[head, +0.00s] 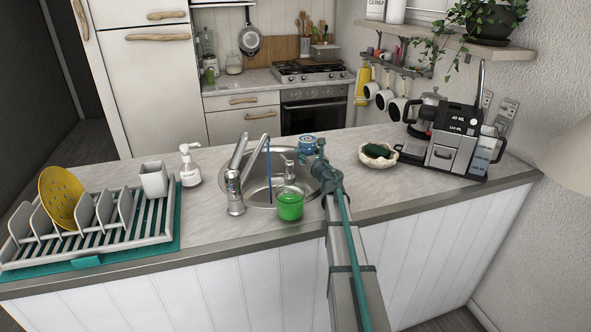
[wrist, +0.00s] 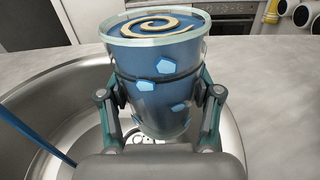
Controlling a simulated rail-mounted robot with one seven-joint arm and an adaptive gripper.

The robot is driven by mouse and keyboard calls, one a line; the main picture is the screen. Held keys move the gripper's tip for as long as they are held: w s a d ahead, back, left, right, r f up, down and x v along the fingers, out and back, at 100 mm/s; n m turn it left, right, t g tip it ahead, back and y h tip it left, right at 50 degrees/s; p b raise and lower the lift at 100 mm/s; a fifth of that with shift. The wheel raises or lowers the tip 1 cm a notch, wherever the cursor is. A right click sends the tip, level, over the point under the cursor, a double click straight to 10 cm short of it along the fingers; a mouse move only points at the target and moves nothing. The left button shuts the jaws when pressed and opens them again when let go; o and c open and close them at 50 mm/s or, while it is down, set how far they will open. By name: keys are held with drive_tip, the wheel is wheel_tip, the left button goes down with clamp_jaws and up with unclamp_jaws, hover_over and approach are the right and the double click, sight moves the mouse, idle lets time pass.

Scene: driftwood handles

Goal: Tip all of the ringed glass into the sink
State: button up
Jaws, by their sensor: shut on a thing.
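My gripper (wrist: 160,115) is shut on a clear glass (wrist: 156,100) with pale blue pentagon marks. It is upright, filled nearly to the rim with blue, with a cream swirl on top. In the head view this glass (head: 307,145) shows as a small blue shape at the far right of the sink (head: 256,186). In the wrist view the sink (wrist: 35,95) lies below and around it. A second glass (head: 290,205), with bright green contents, stands upright at the sink's front right.
The faucet (head: 235,190) stands at the sink's left, with a straight blue streak (head: 269,170) below its spout. A soap bottle (head: 189,165) and dish rack (head: 95,230) are left. A bowl with a sponge (head: 378,153) and coffee machine (head: 453,140) are right.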

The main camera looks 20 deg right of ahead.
drive_tip(key=shift+d+h, duration=0.45)
drive_tip(key=shift+h, duration=0.05)
drive_tip(key=shift+s+d+f+n, duration=0.15)
drive_tip(key=shift+d+f+n, duration=0.2)
drive_tip(key=shift+n, duration=0.45)
idle(2.0)
drive_tip(key=shift+d+r+n+g+p, duration=0.2)
drive_tip(key=shift+r+n+g+p, duration=0.25)
drive_tip(key=shift+n, duration=0.55)
idle(1.9)
drive_tip(key=shift+s+d+f+n, duration=0.1)
drive_tip(key=shift+f+n, duration=0.2)
drive_tip(key=shift+n, duration=0.3)
idle(1.2)
